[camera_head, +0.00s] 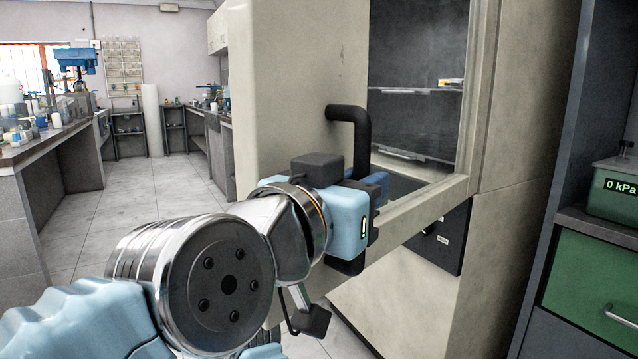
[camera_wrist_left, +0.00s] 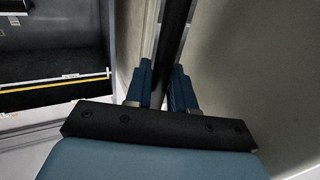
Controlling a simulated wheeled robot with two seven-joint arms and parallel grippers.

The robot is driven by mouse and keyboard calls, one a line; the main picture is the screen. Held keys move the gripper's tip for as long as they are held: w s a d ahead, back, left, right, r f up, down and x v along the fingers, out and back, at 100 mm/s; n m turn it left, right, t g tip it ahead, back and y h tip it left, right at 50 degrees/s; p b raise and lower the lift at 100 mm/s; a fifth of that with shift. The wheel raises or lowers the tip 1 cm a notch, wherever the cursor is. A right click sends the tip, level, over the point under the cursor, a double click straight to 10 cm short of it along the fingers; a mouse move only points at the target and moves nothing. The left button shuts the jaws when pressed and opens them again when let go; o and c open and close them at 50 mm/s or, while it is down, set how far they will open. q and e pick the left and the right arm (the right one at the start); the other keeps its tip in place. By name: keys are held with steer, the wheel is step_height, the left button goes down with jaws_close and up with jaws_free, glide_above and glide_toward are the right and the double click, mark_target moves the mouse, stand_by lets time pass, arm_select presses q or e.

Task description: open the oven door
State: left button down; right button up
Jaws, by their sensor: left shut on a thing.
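The oven door (camera_head: 295,80) is a tall beige panel on the left of the oven. It stands open, and the dark oven interior (camera_head: 415,125) with its shelves shows to the right of it. The black bar handle (camera_head: 362,130) is near the door's right edge. My left gripper (camera_head: 369,182) is shut on the lower part of this handle. In the left wrist view the blue fingers (camera_wrist_left: 163,88) stand on both sides of the dark handle bar (camera_wrist_left: 173,45). The lower end of the handle is hidden by the gripper. My right gripper is not in view.
The beige oven frame (camera_head: 483,90) stands right of the opening, with a black panel (camera_head: 446,238) below. A dark rack with a green drawer (camera_head: 590,285) and a gauge box (camera_head: 615,190) is at far right. Open tiled floor (camera_head: 140,200) lies left, between lab benches.

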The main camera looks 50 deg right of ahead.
arm_select(q)
steer(key=c, duration=1.3)
jaws_free()
steer(key=shift+s+d+r, duration=0.1)
steer(key=shift+o, duration=1)
steer(key=shift+d, duration=0.2)
steer(key=shift+a, duration=0.1)
steer(key=shift+a, duration=0.2)
steer(key=a+b, duration=0.6)
steer(key=a, duration=0.7)
steer(key=shift+s+a+b, duration=0.2)
steer(key=shift+s+b, duration=0.1)
steer(key=shift+s, duration=0.15)
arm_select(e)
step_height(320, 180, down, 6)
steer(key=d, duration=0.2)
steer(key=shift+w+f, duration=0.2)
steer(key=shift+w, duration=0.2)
